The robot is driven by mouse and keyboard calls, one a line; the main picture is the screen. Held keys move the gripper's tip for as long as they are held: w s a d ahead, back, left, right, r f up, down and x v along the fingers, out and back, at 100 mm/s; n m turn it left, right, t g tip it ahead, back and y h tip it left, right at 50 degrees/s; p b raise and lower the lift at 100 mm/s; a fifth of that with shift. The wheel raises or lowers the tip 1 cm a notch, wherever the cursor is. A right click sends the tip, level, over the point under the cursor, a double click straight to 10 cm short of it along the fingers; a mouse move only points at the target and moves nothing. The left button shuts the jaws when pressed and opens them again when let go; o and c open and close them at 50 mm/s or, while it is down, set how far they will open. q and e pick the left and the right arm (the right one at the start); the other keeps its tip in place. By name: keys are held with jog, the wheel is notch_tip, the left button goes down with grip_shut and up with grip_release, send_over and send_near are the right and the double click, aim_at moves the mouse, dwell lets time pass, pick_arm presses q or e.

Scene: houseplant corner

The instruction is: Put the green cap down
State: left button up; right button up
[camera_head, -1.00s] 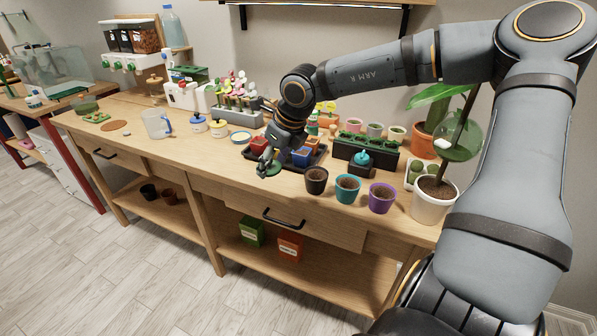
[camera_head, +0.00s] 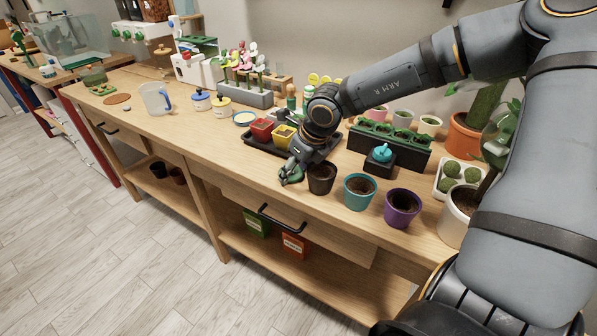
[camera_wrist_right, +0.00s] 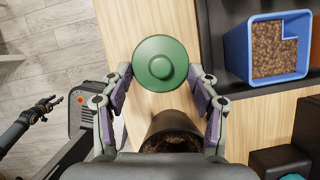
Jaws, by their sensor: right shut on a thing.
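The green cap (camera_wrist_right: 161,63) is round with a raised knob, seen from above in the right wrist view. My right gripper (camera_wrist_right: 160,82) is shut on it, one finger at each side. In the head view the right gripper (camera_head: 291,174) is low over the bench near its front edge, left of the black pot (camera_head: 321,178). Whether the cap touches the bench top (camera_head: 232,162) I cannot tell. My left gripper (camera_wrist_right: 47,108) shows small at the left of the right wrist view, empty, its fingers apart.
A dark tray (camera_head: 262,147) with red, yellow and blue pots (camera_wrist_right: 266,50) is just behind the gripper. Teal (camera_head: 359,192) and purple (camera_head: 402,208) pots stand along the front edge to the right. Bench to the left of the gripper is clear.

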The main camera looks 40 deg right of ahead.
jog(key=shift+s+a+r, duration=0.2)
jog(key=shift+a, duration=0.15)
jog(key=shift+f, duration=0.15)
jog(key=o, duration=0.5)
jog(key=shift+w+d, duration=0.1)
jog(key=shift+d, duration=0.05)
jog(key=o, duration=0.4)
pick_arm(q)
jog(key=shift+w+a, duration=0.1)
jog(key=shift+w, duration=0.3)
jog(key=shift+r, duration=0.1)
